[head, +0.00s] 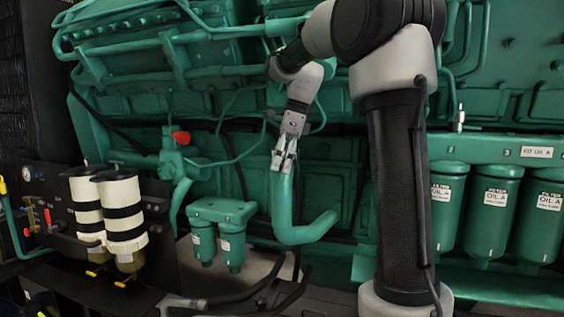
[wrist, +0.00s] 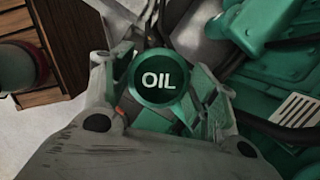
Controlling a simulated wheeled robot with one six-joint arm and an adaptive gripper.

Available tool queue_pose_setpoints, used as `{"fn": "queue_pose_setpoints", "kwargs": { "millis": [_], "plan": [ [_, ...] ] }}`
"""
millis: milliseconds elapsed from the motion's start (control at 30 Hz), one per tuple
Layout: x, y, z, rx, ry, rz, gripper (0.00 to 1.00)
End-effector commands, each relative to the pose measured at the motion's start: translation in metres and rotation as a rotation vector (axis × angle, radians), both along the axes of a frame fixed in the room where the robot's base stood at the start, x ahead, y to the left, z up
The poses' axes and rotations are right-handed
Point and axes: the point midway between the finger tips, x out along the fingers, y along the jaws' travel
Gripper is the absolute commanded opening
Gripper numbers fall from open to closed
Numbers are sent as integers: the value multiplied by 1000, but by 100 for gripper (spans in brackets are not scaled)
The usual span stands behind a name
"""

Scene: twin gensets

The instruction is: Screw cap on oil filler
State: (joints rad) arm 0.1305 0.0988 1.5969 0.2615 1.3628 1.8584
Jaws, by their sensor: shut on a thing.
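My gripper (head: 284,162) points down at the upper end of a green bent filler pipe (head: 297,233) in the middle of the head view. In the wrist view, a round green cap (wrist: 163,80) with white "OIL" lettering faces the camera between the two fingers of my gripper (wrist: 160,92). The fingers are shut on the cap from both sides. In the head view the fingers largely hide the cap. The cap is right over the pipe mouth, but I cannot tell whether its thread is engaged.
A large green engine (head: 200,80) fills the background. Green oil filters (head: 495,205) hang at the right. Two white-and-black striped canisters (head: 122,210) stand at the left. Small green twin filters (head: 231,246) hang left of the pipe, and a red knob (head: 180,138) sits above them.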

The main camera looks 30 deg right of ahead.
Motion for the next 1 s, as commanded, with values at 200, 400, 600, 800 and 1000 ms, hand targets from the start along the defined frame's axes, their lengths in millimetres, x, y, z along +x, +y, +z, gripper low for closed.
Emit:
{"fn": "queue_pose_setpoints", "kwargs": {
  "millis": [200, 400, 600, 800, 1000],
  "plan": [
    [0, 0, -2, 0, 0, 0, 34],
    [0, 0, -4, 0, -1, 0, 34],
    [0, 0, -4, 0, -1, 0, 34],
    [0, 0, -4, 0, 0, 0, 34],
    [0, 0, -7, 0, 0, 0, 34]
  ]
}}
